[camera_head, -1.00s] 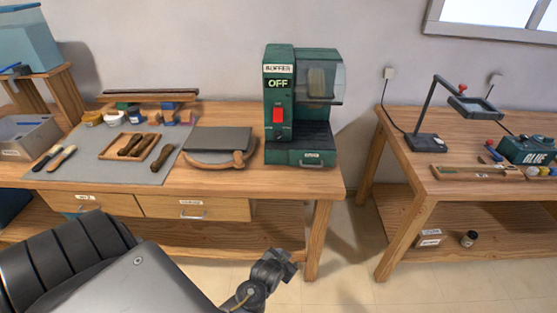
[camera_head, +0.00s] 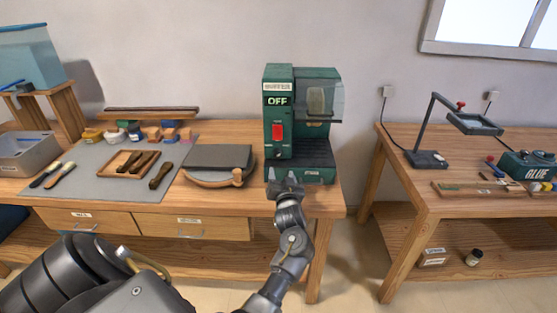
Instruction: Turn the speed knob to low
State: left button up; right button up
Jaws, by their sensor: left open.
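A green buffer machine (camera_head: 277,110) stands at the right end of the left workbench. Its front panel reads BUFFER and OFF, with a red switch (camera_head: 278,131) below. My left gripper (camera_head: 285,181) is open and empty, in front of the machine's lower front, pointing up toward the panel. I cannot tell whether it touches the machine. My right gripper is not in view.
The left workbench (camera_head: 230,203) holds a grey-topped board (camera_head: 219,158), a wooden tray of tools (camera_head: 136,164) and a grey bin (camera_head: 30,152). A second workbench (camera_head: 400,178) with a magnifier lamp (camera_head: 430,158) stands at right, with a floor gap between.

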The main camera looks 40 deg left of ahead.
aim_at(278, 157)
pick_arm(q)
jog(key=x, duration=1)
jog(key=shift+f+p, duration=0.1)
jog(key=shift+p, duration=0.25)
jog(key=shift+c, duration=0.4)
jog(key=c, duration=0.9)
